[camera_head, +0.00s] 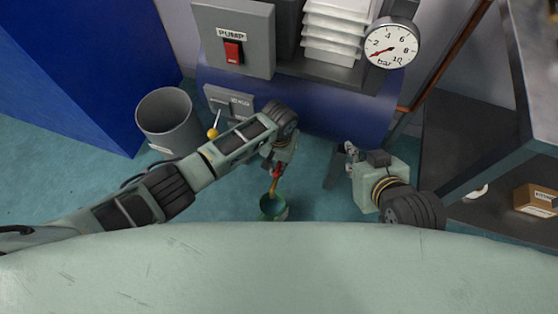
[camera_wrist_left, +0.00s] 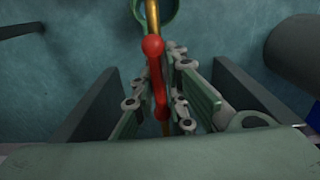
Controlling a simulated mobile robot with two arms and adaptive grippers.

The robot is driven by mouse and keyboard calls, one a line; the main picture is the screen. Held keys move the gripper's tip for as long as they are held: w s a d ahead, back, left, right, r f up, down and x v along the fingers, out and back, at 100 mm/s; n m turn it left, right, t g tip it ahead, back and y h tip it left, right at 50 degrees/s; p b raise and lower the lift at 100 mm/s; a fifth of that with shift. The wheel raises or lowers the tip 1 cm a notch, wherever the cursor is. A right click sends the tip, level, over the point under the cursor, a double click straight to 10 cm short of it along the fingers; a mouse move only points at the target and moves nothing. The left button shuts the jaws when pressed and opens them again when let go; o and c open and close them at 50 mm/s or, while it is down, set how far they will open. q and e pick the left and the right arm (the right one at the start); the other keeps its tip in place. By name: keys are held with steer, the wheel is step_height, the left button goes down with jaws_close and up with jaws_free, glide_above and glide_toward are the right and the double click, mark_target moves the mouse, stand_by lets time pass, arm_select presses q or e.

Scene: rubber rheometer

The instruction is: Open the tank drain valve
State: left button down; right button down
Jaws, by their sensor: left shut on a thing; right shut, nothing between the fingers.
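The tank drain valve shows as a red lever (camera_head: 277,171) on a brass pipe (camera_head: 273,187), which points down into a green container (camera_head: 281,215) on the floor. In the left wrist view the red lever (camera_wrist_left: 153,47) has a round knob end and runs nearly along the brass pipe (camera_wrist_left: 152,15). My left gripper (camera_wrist_left: 158,95) is shut on the red lever, with a finger on each side; it hides the valve body. In the head view my left gripper (camera_head: 279,162) is below the tank front. My right gripper (camera_head: 349,153) is shut and empty, to the right of the valve.
A grey bin (camera_head: 170,121) stands at the left by a blue panel. A pump box (camera_head: 235,38) with a red switch and a pressure gauge (camera_head: 391,43) sit above. A yellow-knobbed lever (camera_head: 212,133) is left of my left arm. A dark shelf holds a cardboard box (camera_head: 536,200).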

arm_select(q)
steer(key=shift+s+d+r, duration=0.1)
steer(key=shift+d, duration=0.25)
steer(key=c, duration=1.8)
jaws_free()
steer(key=shift+c, duration=0.2)
steer(key=shift+a, duration=0.1)
step_height(320, 180, up, 12)
